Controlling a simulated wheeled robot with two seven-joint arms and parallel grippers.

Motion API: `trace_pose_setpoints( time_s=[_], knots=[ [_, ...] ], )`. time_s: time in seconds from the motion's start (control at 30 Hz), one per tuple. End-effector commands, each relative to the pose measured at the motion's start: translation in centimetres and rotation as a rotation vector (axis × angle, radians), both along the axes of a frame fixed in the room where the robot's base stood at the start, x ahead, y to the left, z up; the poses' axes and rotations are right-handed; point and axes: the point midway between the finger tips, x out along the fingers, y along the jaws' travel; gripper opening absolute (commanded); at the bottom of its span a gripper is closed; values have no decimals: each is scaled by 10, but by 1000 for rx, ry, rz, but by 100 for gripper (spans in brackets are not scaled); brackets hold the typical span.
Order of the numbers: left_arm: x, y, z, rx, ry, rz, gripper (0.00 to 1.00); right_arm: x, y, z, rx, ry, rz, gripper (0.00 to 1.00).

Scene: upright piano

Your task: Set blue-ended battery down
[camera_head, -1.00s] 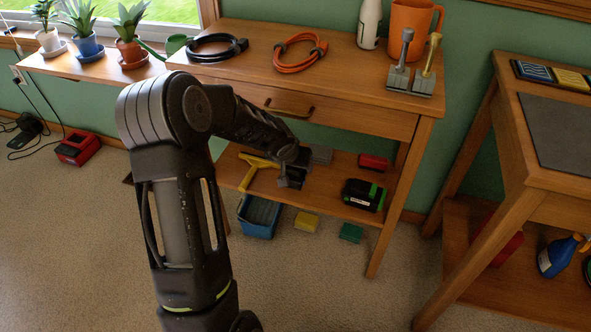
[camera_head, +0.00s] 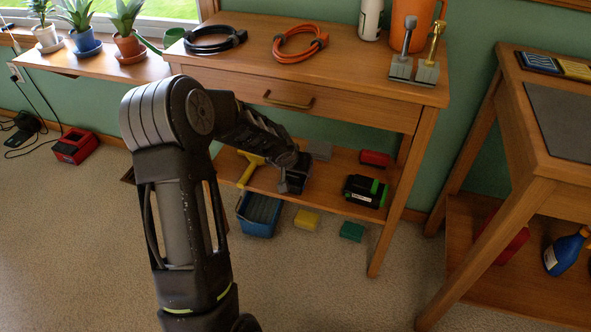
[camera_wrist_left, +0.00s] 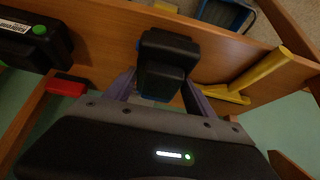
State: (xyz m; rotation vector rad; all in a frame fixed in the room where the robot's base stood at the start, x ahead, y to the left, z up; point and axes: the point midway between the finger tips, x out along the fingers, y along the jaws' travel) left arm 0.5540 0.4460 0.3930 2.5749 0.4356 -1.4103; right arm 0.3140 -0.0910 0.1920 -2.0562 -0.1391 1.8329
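The blue-ended battery (camera_wrist_left: 168,62) is a dark block with blue near its lower end in the left wrist view. It sits between the two fingers of my left gripper (camera_wrist_left: 158,92), which looks shut on it. In the head view my left gripper (camera_head: 289,180) is at the lower shelf (camera_head: 330,192) of the wooden table, partly hidden by my own arm. The battery is a small dark shape there (camera_head: 300,168). I cannot tell whether its underside touches the shelf. My right gripper is in neither view.
A green-marked black battery (camera_head: 364,190) and a red block (camera_head: 375,158) lie right on the shelf. A yellow tool (camera_head: 250,168) lies left. A blue bin (camera_head: 259,214), yellow block (camera_head: 306,219) and green block (camera_head: 351,231) are on the floor below.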

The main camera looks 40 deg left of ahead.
Motion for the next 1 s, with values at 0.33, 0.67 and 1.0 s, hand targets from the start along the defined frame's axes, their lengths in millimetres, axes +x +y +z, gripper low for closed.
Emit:
trace_pose_setpoints(
  time_s=[0.33, 0.67, 1.0],
  knots=[
    [0, 0, 0, 0, 1, 0, 85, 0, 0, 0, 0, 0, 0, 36],
    [-2, 0, 8, -1, 0, 1, 85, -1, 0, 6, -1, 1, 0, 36],
    [-32, -10, 63, 1, -2, 1, 85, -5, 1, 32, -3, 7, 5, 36]
  ],
)
